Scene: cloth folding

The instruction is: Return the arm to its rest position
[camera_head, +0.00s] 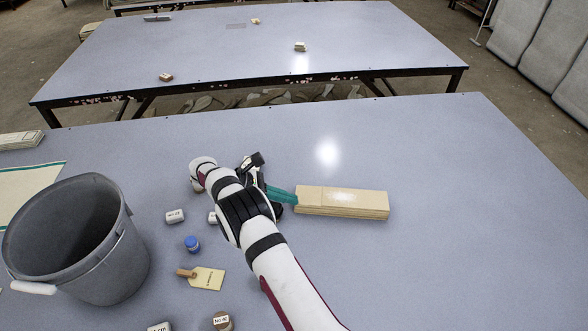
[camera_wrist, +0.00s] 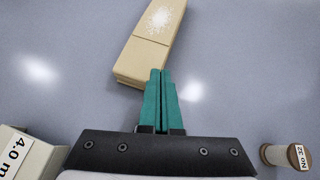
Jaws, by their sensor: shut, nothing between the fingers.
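My arm (camera_head: 275,260) reaches from the bottom edge over the near table (camera_head: 440,200) in the head view. My gripper (camera_wrist: 160,72) has teal fingers that lie side by side, shut and empty. In the head view the gripper (camera_head: 294,196) shows beside the left end of a stack of long beige blocks (camera_head: 345,201). In the wrist view the stack (camera_wrist: 150,40) lies just beyond the fingertips. I cannot tell whether the fingertips touch it. No cloth is in the gripper.
A grey bucket (camera_head: 75,240) stands at the left, by a cream cloth with a green edge (camera_head: 28,190). A blue-capped bottle (camera_head: 192,243), a tag (camera_head: 207,278) and labelled spools and blocks lie left of my arm. The table's right side is clear. Another table (camera_head: 250,50) stands behind.

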